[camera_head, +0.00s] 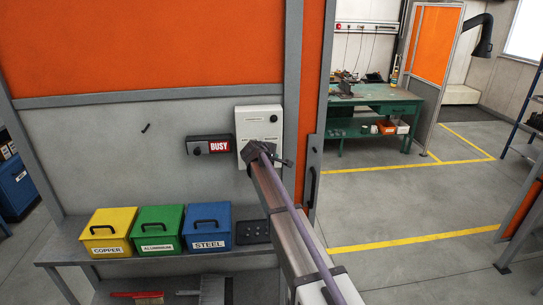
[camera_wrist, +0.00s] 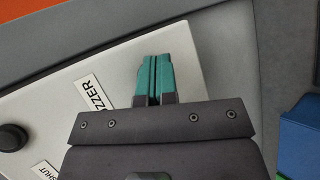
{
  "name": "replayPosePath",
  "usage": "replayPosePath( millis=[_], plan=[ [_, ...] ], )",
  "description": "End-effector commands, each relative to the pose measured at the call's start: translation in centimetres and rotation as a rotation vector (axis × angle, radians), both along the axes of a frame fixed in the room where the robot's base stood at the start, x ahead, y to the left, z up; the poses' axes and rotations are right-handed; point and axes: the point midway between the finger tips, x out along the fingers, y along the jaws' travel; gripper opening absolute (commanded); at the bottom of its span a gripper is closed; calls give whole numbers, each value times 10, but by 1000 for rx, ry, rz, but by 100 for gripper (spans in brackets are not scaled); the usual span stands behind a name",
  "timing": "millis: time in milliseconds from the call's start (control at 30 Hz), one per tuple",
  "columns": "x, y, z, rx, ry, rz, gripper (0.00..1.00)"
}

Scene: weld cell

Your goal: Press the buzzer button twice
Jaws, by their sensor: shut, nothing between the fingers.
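A white control box (camera_head: 245,128) hangs on the grey wall panel; its pale face (camera_wrist: 50,110) fills much of the wrist view. A label ending in "ZZER" (camera_wrist: 92,94) is on that face, left of my gripper (camera_wrist: 153,78), its first letters out of sight. The teal fingers are shut together with nothing between them, over the box face just beside the label. In the head view my gripper (camera_head: 252,152) is in front of the lower part of the box. The buzzer button is not visible; my fingers may hide it. I cannot tell whether the fingertips touch the box.
A black knob (camera_wrist: 13,138) is left of the label. A dark BUSY sign (camera_head: 208,145) is left of the box. Yellow (camera_head: 108,231), green (camera_head: 155,229) and blue (camera_head: 207,227) bins stand on the shelf below. A grey post (camera_head: 292,80) is close on the right.

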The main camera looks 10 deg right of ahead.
Motion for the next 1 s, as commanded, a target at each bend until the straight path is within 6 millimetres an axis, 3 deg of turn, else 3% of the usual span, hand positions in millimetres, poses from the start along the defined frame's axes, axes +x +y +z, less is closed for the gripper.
replayPosePath(
  millis=[567,1000],
  plan=[
    [4,0,0,0,0,0,0],
    [-14,1,0,0,0,0,0]
  ],
)
